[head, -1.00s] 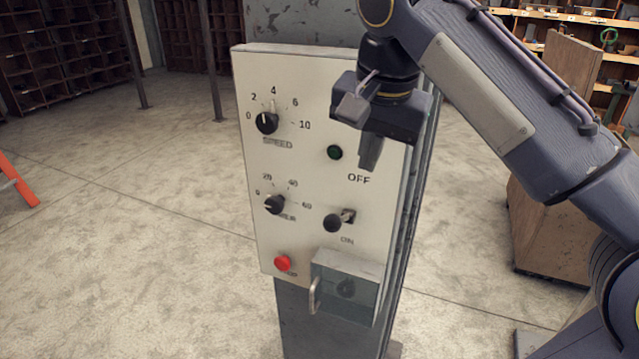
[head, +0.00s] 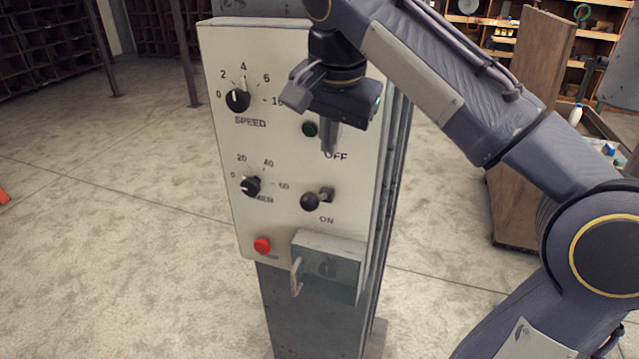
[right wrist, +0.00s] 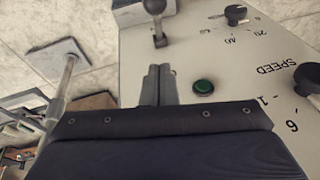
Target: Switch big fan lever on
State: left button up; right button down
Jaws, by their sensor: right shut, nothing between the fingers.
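The lever (head: 312,200) has a black ball knob on a short metal shaft on the white control panel (head: 225,150). It stands between the OFF label above and the ON label below, with its ball sticking out to the left and slightly down, close above ON. My right gripper (head: 329,150) points down in front of the OFF label, above the lever. Its fingers are shut and empty. In the right wrist view, the shut fingers (right wrist: 158,72) point towards the lever (right wrist: 155,10), with a small gap between them. My left gripper is not in view.
A green button (head: 310,129) is just left of the fingers. The speed dial (head: 238,100), timer dial (head: 250,187) and red button (head: 262,245) are further left. A clear box with a handle (head: 328,268) juts out below the lever. Open floor lies left.

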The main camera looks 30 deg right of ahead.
send_over(319, 196)
notch_tip(319, 196, down, 6)
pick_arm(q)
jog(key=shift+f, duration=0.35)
pick_arm(e)
jog(key=shift+s+a+f, duration=0.2)
jog(key=shift+s+f, duration=0.3)
jog(key=shift+f, duration=0.2)
pick_arm(q)
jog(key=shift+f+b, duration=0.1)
jog(key=shift+b, duration=0.2)
